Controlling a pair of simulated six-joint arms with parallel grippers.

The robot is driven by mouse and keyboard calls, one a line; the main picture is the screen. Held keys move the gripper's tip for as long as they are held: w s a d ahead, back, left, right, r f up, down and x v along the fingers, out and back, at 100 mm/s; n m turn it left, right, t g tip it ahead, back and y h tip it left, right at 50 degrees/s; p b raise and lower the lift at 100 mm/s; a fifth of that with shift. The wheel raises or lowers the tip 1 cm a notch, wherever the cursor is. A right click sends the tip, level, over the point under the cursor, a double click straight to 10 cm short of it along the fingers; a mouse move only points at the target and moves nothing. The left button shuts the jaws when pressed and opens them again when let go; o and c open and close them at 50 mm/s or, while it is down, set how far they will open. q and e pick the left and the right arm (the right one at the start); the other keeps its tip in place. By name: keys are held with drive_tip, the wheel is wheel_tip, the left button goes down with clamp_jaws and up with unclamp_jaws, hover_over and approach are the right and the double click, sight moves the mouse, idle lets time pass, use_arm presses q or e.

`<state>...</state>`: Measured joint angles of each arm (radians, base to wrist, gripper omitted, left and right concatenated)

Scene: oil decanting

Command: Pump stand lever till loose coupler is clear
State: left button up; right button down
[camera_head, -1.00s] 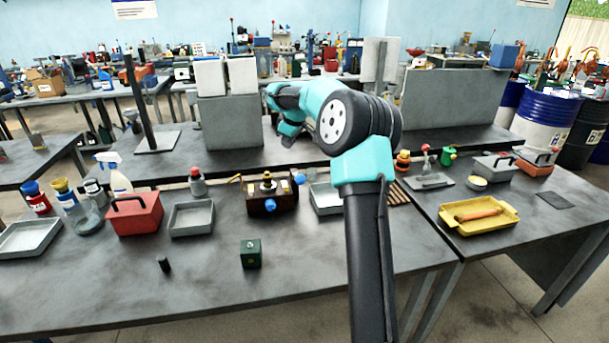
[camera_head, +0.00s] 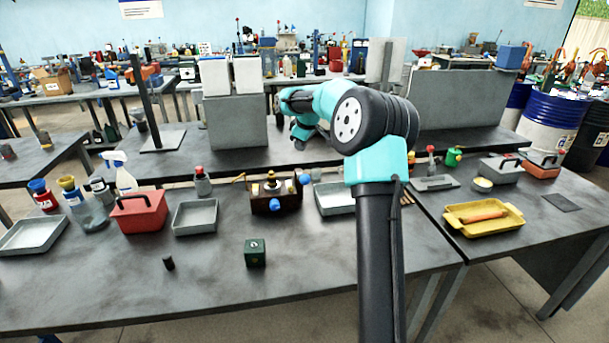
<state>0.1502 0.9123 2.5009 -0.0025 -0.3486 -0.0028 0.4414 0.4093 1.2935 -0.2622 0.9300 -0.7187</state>
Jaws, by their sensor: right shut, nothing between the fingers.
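A dark brown block-like stand (camera_head: 275,198) stands on the front table, with a brass fitting on top. A blue ball knob (camera_head: 304,179) sits at its right, which looks like the lever's end. A blue round part (camera_head: 276,206) shows low on its front; I cannot tell which part is the loose coupler. My right gripper (camera_head: 299,144) is beyond and above the stand, partly hidden by its own wrist. It is shut and empty, apart from the knob. My left gripper is not in view.
A green cube (camera_head: 255,255) and a small black cylinder (camera_head: 168,263) stand on the clear front table. Grey trays (camera_head: 195,218) and a red toolbox (camera_head: 139,216) lie left of the stand. A yellow tray (camera_head: 482,230) is at right.

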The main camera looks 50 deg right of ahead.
sight(303, 177)
drive_tip(key=shift+s+a+f, duration=0.25)
drive_tip(key=shift+s+f, duration=0.1)
drive_tip(key=shift+f, duration=0.55)
drive_tip(key=shift+s+a+f, duration=0.25)
drive_tip(key=shift+s+f, duration=0.1)
drive_tip(key=shift+f, duration=0.55)
drive_tip(key=shift+s+a+f, duration=0.25)
drive_tip(key=shift+s+f, duration=0.1)
drive_tip(key=shift+f, duration=0.55)
